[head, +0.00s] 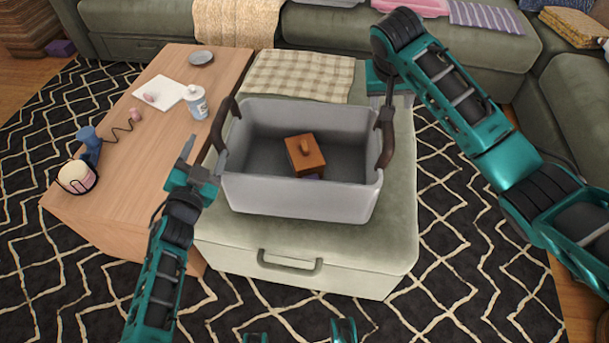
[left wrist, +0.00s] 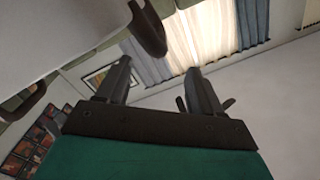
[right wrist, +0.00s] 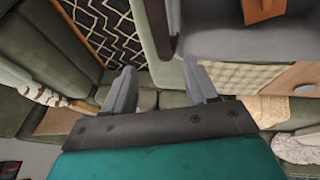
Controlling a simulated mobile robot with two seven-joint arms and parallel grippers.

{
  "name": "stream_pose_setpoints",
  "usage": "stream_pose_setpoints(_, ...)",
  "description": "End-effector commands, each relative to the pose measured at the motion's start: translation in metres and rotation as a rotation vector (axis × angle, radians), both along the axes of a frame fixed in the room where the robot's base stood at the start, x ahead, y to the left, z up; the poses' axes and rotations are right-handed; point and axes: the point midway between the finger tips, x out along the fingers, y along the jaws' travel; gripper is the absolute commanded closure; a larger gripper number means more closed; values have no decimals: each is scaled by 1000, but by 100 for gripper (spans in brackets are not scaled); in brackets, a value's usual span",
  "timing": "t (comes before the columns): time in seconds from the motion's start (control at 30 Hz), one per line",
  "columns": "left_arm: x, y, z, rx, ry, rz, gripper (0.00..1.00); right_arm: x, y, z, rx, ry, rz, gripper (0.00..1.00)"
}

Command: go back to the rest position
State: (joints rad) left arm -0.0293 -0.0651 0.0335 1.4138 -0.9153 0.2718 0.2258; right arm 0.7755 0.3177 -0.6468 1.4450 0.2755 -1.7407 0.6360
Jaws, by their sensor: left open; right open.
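My left gripper (head: 200,160) is open and empty just left of the grey bin, near its left handle. Its two fingers show apart in the left wrist view (left wrist: 160,78). My right gripper (right wrist: 162,85) is open in the right wrist view, with nothing between its fingers. In the head view my right arm reaches in from the right and its gripper is near the bin's right handle, partly hidden by the arm. The grey bin (head: 290,200) stands upright on the green ottoman. A brown box-like object (head: 305,155) with a raised knob lies inside the bin.
A wooden table (head: 135,165) at the left holds a white bottle (head: 196,102), a paper (head: 160,93), a grey dish (head: 201,57) and a jar (head: 76,177). The green ottoman (head: 310,260) bears the bin and a checked cloth (head: 300,75). The sofa (head: 340,28) is behind.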

Motion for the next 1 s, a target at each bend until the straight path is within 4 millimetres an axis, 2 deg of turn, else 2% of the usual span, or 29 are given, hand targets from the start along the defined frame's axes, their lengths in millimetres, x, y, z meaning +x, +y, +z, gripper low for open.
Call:
stream_pose_setpoints(0.53, 0, 0, 0, -1, 0, 0, 34, -1, 1, 4, 1, -1, 1, 42)
stream_pose_setpoints(0.67, -2, 4, 0, -2, 9, 18, 34, -5, 4, -2, 7, 5, 14, 42)
stream_pose_setpoints(0.77, -7, 18, 2, -14, 40, 83, 34, -21, 14, -18, 27, 21, 55, 42)
stream_pose_setpoints(1.0, -43, 66, 1, -92, 221, 323, 34, -90, 43, -68, 117, 58, 204, 42)
